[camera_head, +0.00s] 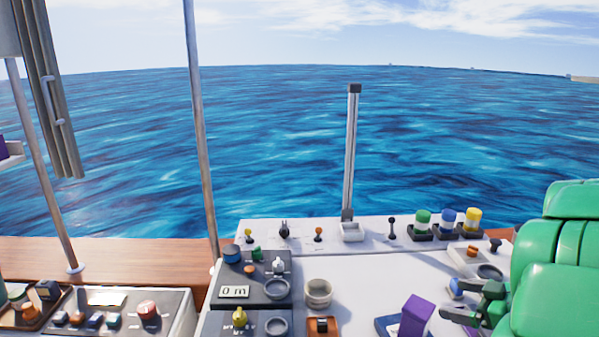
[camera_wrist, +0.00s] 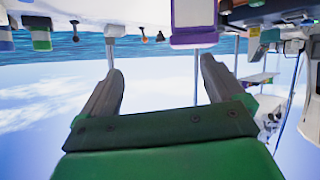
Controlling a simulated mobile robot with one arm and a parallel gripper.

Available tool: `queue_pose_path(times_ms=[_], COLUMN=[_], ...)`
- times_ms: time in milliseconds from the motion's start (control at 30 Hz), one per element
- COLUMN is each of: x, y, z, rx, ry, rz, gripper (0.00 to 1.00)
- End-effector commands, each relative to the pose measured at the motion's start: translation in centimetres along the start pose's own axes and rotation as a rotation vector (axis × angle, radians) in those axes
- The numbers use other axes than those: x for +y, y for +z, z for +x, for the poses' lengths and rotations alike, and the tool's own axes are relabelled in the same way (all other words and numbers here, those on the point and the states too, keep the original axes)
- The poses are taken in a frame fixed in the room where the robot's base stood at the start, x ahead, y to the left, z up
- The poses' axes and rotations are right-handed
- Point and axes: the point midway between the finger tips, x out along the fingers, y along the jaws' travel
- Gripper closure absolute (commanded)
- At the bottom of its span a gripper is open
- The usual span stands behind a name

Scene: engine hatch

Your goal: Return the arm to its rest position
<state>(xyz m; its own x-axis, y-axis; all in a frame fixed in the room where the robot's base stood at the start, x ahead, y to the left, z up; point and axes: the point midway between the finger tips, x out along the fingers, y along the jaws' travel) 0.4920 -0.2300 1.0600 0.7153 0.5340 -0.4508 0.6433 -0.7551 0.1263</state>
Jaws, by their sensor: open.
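My green arm (camera_head: 565,260) fills the right edge of the head view, bent over the white console. My gripper (camera_head: 447,299) is at its lower left end, above the console's right part, with its fingers pointing left. In the wrist view my gripper (camera_wrist: 160,72) shows two grey fingers spread apart on a green base. Nothing is held between them. A purple block (camera_head: 415,316) stands just left of the fingertips in the head view. A purple-framed part (camera_wrist: 195,38) shows beyond the fingers in the wrist view. The wrist picture appears upside down.
The white console (camera_head: 375,270) carries several knobs and levers, with green, blue and yellow capped buttons (camera_head: 446,222) at the back. A tall grey post (camera_head: 351,150) rises from its rear edge. Thin poles (camera_head: 200,130) stand at left. Open air over the sea lies beyond.

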Motion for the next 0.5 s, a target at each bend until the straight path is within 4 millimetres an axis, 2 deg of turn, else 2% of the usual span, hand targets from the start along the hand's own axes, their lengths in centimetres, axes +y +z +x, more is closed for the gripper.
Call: queue_pose_path(times_ms=[200,500], x=[4.5,9.0], y=[-2.8,-6.9], z=[1.9,2.4], rx=[-0.097,-0.213], ry=[0.187,0.456], rz=[-0.088,-0.122], gripper=[0.04,0.04])
